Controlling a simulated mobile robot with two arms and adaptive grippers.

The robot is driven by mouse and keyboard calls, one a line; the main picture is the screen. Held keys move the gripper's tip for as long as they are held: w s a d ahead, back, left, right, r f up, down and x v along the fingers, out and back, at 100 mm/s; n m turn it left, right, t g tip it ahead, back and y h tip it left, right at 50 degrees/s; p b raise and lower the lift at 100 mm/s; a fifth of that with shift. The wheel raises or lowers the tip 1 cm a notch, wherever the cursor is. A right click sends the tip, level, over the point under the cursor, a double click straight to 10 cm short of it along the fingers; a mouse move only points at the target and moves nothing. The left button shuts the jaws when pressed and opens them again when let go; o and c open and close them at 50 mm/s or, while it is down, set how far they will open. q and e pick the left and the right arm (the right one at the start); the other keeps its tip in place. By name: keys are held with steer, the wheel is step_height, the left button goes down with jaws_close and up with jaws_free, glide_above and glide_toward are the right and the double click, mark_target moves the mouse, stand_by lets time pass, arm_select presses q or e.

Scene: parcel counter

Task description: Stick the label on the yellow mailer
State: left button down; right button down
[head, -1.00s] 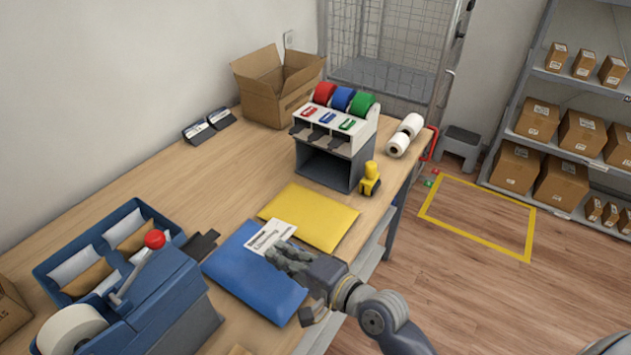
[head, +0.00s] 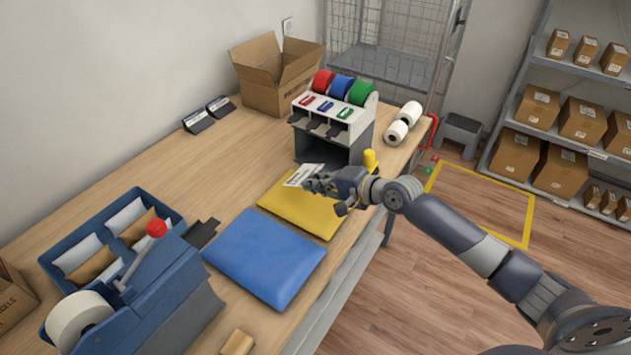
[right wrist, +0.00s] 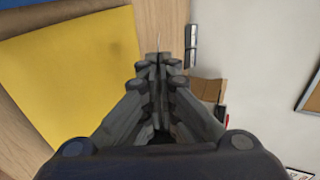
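The yellow mailer (head: 300,214) lies flat on the counter, beyond the blue mailer; it also fills the left of the right wrist view (right wrist: 75,85). My right gripper (head: 317,184) is over the far part of the yellow mailer. It is shut on the white label (head: 301,174), which has dark print and sticks out past the fingertips. In the right wrist view the fingers (right wrist: 158,62) are together and the label (right wrist: 157,42) shows only as a thin edge. The label seems held above the mailer; the exact gap is unclear. My left gripper is out of view.
The blue mailer (head: 265,257) lies in front of the yellow one. A tape dispenser rack (head: 330,138) and a small yellow object (head: 370,162) stand behind. A blue bin (head: 55,250) and tape machine (head: 165,300) are at left. The counter's middle left is clear.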

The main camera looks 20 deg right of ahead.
step_height(320, 180, down, 5)
steer(key=b, duration=0.4)
steer(key=shift+r, duration=0.15)
steer(key=shift+f+b, duration=0.75)
steer(key=shift+f, duration=0.65)
steer(key=c, duration=2.3)
jaws_free()
steer(key=o, duration=0.6)
steer(key=shift+s+r, duration=0.1)
steer(key=shift+p+v, duration=0.85)
steer(key=shift+v, duration=0.45)
steer(key=shift+p+v, duration=0.6)
steer(key=shift+v, duration=0.75)
